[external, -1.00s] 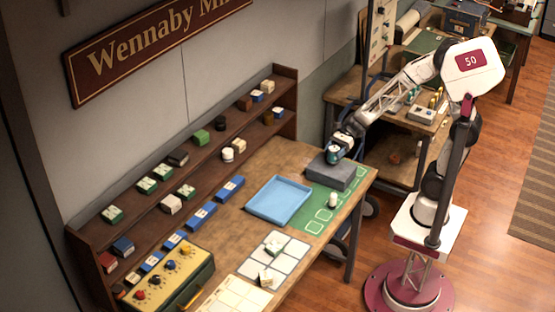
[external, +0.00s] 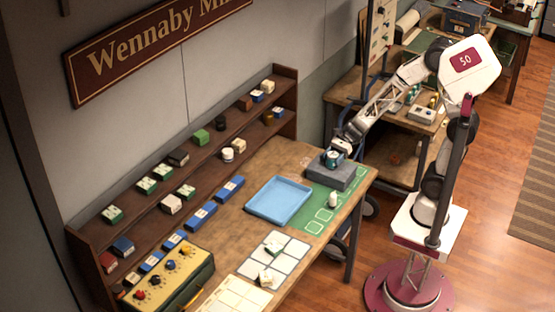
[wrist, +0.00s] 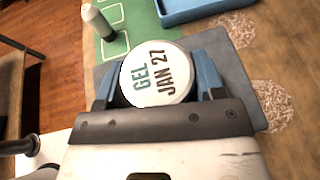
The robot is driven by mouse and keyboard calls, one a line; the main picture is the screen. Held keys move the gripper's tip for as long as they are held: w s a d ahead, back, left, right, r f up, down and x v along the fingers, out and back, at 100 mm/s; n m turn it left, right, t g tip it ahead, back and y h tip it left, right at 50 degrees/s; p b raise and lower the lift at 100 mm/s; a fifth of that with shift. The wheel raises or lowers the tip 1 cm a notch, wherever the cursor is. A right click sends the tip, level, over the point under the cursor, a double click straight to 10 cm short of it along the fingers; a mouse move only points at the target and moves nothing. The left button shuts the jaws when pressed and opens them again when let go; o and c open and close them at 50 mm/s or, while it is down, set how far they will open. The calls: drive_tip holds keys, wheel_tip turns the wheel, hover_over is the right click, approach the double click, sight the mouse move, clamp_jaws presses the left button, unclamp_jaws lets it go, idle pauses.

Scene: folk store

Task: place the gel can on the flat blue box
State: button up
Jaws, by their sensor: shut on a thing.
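The gel can (external: 332,158) is teal with a pale lid. In the wrist view its round lid (wrist: 157,75), marked "GEL JAN 27", sits between the two blue fingers. My gripper (external: 336,153) is shut on it. The can is over the slate-blue flat box (external: 343,178) at the far right end of the table, and appears at or very near its top. I cannot tell whether they touch. In the wrist view the box top (wrist: 237,80) shows around the can.
A light blue tray (external: 279,200) lies left of the box. A small white bottle (external: 333,199) stands on the green mat (external: 318,213) in front of the box. A shelf (external: 205,165) with several small boxes runs along the wall.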

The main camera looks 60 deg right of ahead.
sight(337, 153)
drive_tip(key=shift+f, duration=0.15)
drive_tip(key=o, duration=1)
drive_tip(key=shift+v, duration=1.35)
drive_tip(key=v, duration=0.2)
drive_tip(key=shift+d+r, duration=0.2)
drive_tip(key=shift+d, duration=0.05)
wheel_tip(337, 153, up, 7)
drive_tip(key=shift+s+a, duration=0.1)
drive_tip(key=shift+s, duration=0.05)
